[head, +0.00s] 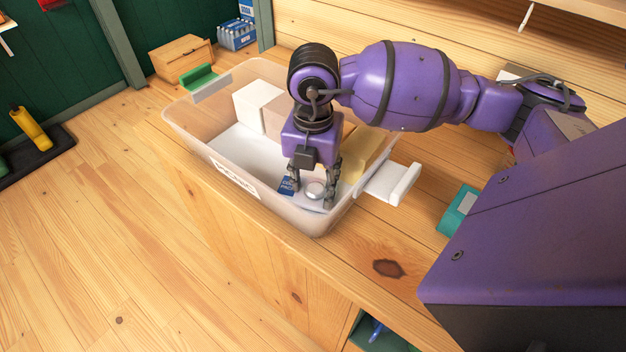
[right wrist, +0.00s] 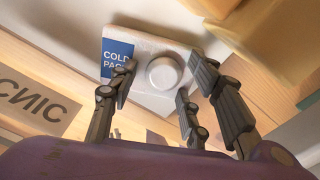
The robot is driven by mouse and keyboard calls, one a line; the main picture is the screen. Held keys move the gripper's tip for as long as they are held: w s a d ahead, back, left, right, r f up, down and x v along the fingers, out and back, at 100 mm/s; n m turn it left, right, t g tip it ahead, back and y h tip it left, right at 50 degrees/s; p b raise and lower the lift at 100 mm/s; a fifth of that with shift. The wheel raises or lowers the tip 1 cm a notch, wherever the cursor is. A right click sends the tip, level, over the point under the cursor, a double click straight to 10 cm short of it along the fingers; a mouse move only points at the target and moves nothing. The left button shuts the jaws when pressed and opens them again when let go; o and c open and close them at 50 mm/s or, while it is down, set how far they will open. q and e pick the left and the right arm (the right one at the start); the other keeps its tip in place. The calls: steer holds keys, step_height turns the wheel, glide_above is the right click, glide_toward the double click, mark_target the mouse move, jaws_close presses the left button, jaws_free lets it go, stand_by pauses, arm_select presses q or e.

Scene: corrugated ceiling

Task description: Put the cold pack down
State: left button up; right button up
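The cold pack is a white slab with a blue "COLD PACK" label and a round, pale knob. It lies in the near right end of a clear bin (head: 190,128) marked "PICNIC"; its label (head: 286,186) shows in the head view. In the right wrist view the cold pack (right wrist: 138,98) is just beyond the fingertips. My right gripper (head: 313,192) points down into the bin above the pack. Its fingers (right wrist: 162,82) stand apart on both sides of the knob, with visible gaps. My left gripper is out of view.
The bin also holds a white box (head: 256,101), a beige box (head: 276,116) and a yellow block (head: 372,150). The bin stands on a wooden counter (head: 385,235) near its front edge. A small wooden box (head: 182,57) and a teal object (head: 458,208) are on the counter.

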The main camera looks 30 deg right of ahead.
step_height(320, 180, up, 12)
steer(key=shift+r, duration=0.2)
stand_by(0.4)
steer(key=shift+s+f, duration=0.1)
